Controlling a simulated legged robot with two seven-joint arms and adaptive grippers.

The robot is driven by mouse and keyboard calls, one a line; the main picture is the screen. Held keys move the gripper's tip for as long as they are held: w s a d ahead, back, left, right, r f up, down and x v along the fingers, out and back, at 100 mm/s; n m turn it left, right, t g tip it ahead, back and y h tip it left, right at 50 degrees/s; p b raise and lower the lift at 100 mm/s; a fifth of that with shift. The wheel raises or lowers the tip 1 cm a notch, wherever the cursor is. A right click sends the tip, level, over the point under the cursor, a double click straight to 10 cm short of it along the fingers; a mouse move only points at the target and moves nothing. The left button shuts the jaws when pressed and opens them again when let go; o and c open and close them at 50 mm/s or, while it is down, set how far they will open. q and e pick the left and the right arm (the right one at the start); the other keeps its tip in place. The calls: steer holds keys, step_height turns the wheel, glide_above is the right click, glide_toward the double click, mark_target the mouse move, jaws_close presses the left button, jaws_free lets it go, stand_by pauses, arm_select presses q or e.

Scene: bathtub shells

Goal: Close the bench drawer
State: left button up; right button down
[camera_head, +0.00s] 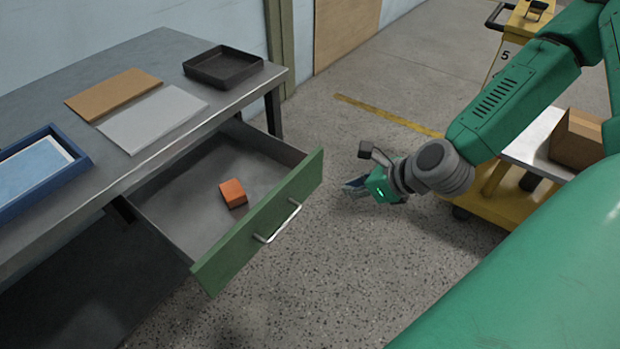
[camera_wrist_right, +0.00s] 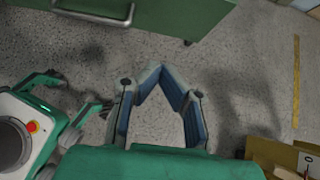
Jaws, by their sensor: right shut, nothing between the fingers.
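The bench drawer (camera_head: 190,205) is pulled out from under the grey workbench (camera_head: 60,75). Its green front (camera_head: 225,262) carries a silver bar handle (camera_head: 279,222). An orange block (camera_head: 232,193) lies inside the drawer. My right gripper (camera_head: 352,186) is in the air over the floor, right of the drawer front and apart from it. In the right wrist view its fingers (camera_wrist_right: 162,70) meet at the tips with nothing between them. The drawer front (camera_wrist_right: 160,15) and handle (camera_wrist_right: 95,12) show at the top of that view.
On the bench are a black tray (camera_head: 223,68), a brown sheet (camera_head: 113,93), a pale sheet (camera_head: 153,118) and a blue tray (camera_head: 82,163). A yellow cart (camera_head: 470,195) with a cardboard box (camera_head: 577,138) stands at right. Speckled floor before the drawer is clear.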

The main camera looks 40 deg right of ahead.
steer(key=b, duration=0.4)
glide_toward(303, 187)
steer(key=x, duration=0.6)
steer(key=shift+s+f, duration=0.35)
steer(key=shift+w+a, duration=0.15)
steer(key=shift+w, duration=0.45)
